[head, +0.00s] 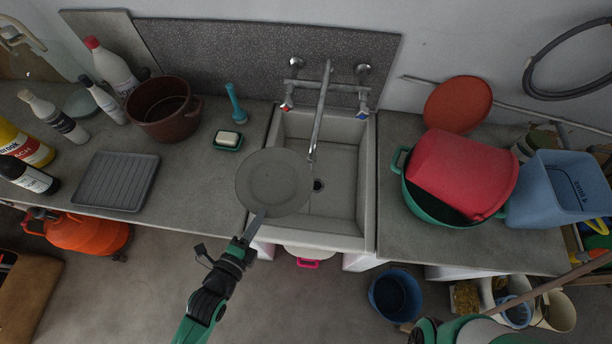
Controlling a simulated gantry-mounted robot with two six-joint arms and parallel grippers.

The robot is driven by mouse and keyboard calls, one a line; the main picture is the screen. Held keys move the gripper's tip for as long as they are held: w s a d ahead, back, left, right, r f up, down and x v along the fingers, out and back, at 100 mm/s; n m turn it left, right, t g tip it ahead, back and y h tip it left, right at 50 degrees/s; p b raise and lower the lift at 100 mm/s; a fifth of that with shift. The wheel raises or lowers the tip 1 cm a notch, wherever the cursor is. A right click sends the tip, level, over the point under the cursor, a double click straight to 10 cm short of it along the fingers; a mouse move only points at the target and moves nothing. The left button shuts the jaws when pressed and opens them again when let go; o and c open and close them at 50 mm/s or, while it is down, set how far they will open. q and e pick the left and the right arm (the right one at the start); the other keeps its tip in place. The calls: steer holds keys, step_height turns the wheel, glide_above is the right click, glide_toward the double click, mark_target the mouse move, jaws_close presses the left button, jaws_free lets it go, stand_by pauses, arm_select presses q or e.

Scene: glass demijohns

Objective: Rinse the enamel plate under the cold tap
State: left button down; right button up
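The enamel plate (273,180) is a round grey disc over the left part of the sink (338,230), overlapping its left rim in the head view. My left gripper (256,226) is shut on the plate's near edge. The tap's spout (322,110) comes down from the wall, its tip close to the plate's right edge in the picture. The cold tap (362,113) has a blue mark and sits right of the spout; a red-marked tap (287,104) sits left. I cannot tell whether water runs. My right gripper is not in view.
Left of the sink are a ribbed drainer tray (115,181), a soap dish (227,141), a blue brush (235,104), a brown pot (163,108) and several bottles. On the right, a green basin (428,202) holds a red tub (463,170) beside a blue bucket (560,188).

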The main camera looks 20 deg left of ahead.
arm_select(q)
steer(key=shift+d, duration=0.15)
steer(key=shift+d, duration=0.5)
steer(key=a+p, duration=0.1)
steer(key=p, duration=0.3)
steer(key=shift+a, duration=0.15)
stand_by(0.6)
steer(key=shift+s, duration=0.1)
stand_by(0.4)
